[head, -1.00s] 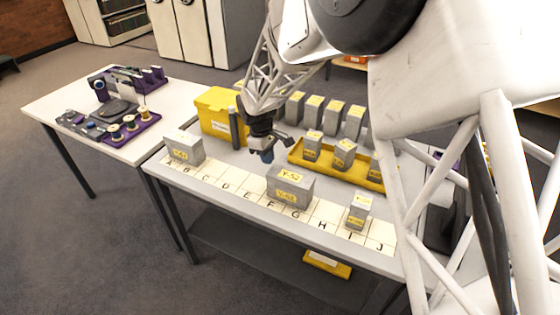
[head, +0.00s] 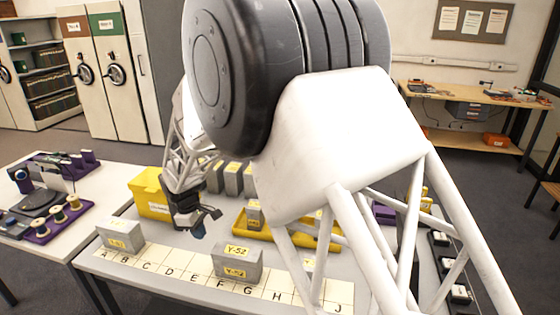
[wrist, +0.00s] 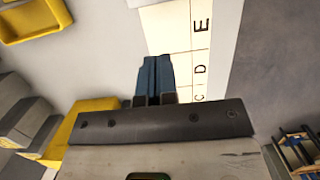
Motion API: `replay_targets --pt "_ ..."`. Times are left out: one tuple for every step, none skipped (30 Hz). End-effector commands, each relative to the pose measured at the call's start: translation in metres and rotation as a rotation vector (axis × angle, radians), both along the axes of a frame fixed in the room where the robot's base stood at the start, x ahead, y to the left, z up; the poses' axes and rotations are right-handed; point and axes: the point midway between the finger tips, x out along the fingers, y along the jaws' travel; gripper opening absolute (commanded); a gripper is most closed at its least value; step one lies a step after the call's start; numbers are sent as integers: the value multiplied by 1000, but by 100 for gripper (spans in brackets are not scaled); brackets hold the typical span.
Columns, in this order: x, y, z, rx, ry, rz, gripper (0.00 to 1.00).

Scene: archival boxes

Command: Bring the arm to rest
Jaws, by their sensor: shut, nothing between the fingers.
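My gripper (head: 197,228) hangs above the grey table (head: 170,278), between the yellow bin and the lettered strip, with its fingers pointing down. In the wrist view its blue fingers (wrist: 154,78) are together with nothing between them. The white lettered strip (head: 180,276) runs along the table's front edge. A grey box (head: 121,236) stands on its left end, and a larger grey box labelled Y-52 (head: 237,262) stands near F and G. My own arm hides much of the table's right side.
A yellow bin (head: 150,194) stands at the back left of the table. A yellow tray (head: 300,239) holds small grey boxes, with more grey boxes (head: 233,179) behind it. A side table (head: 100,184) with spools and purple holders is at left. A workbench (head: 470,98) stands far right.

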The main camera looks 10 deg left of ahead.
Motion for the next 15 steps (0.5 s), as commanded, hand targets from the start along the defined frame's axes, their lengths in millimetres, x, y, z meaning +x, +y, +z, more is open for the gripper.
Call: replay_targets --pt "0 -1 1 0 0 -1 0" --pt "1 -2 1 1 -1 -3 0" --pt "1 -3 3 2 -2 -7 0" --pt "2 -5 5 3 -3 -11 0" --pt "3 -8 7 4 -4 -16 0" --pt "4 -12 10 6 -5 -24 0" --pt "5 -17 13 8 -7 -33 0" --pt "7 -21 16 10 -9 -43 0" --pt "8 -29 21 13 -11 -58 0" --pt "9 -35 26 17 -15 -71 0" --pt "11 -42 31 19 -18 -85 0" --pt "13 -53 38 23 -22 -107 0" --pt "14 -61 44 27 -25 -123 0" --pt "16 -70 50 31 -29 -141 0" --pt "17 -83 57 36 -33 -168 0"
